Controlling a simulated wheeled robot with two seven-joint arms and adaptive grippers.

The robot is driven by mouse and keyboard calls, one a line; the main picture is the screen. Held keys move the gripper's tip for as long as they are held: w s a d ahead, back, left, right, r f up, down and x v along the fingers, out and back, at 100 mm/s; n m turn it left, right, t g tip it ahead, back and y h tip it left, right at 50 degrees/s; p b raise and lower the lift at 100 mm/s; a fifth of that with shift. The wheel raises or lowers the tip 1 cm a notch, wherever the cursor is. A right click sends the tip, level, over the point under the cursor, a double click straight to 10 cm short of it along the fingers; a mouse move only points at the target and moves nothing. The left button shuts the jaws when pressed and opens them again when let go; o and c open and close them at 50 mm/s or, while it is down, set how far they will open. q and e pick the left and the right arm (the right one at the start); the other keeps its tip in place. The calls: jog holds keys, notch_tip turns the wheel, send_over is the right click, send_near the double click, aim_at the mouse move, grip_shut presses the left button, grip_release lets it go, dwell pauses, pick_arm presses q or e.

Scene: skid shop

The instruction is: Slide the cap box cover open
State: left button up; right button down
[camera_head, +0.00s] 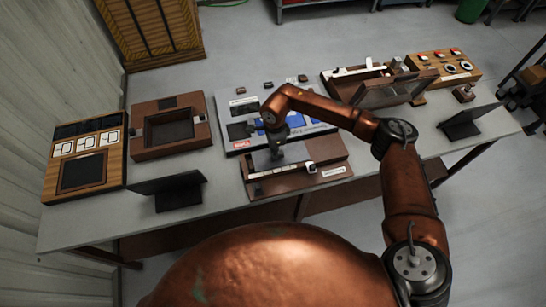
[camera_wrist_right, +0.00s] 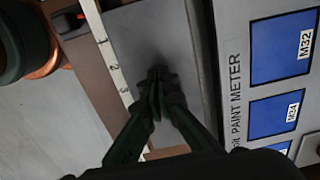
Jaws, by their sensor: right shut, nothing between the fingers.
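The low brown box in front of the middle of the table (camera_head: 330,154) is likely the cap box. A flat grey plate, which looks like its cover (camera_head: 262,160), lies on its left part; the plate also fills the middle of the right wrist view (camera_wrist_right: 140,35). A white strip numbered 1, 2, 3 (camera_wrist_right: 105,50) runs along the plate's edge. My right gripper (camera_head: 276,153) points down over the plate, fingers together and empty, with the tips (camera_wrist_right: 158,75) at or just above its surface. I cannot tell whether they touch. My left gripper is not in view.
A grey panel with blue fields marked "PAINT METER" (camera_wrist_right: 235,95) stands right behind the box. A brown square frame (camera_head: 168,130) and a wooden panel (camera_head: 85,155) are to the left. A brown tray (camera_head: 345,88) and a button panel (camera_head: 443,68) are to the right. Dark stands (camera_head: 178,190) sit near the front edge.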

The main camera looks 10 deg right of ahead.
aim_at(308, 150)
jog(key=shift+w+d, duration=0.15)
jog(key=shift+d, duration=1.65)
jog(key=shift+w+d+b, duration=0.1)
jog(key=shift+d+b, duration=0.3)
jog(key=shift+d, duration=1.35)
jog(key=shift+w+d, duration=0.15)
jog(key=shift+d, duration=1.5)
jog(key=shift+d+b, duration=0.1)
jog(key=shift+b, duration=0.2)
jog(key=shift+w+d, duration=0.15)
jog(key=shift+d, duration=1.5)
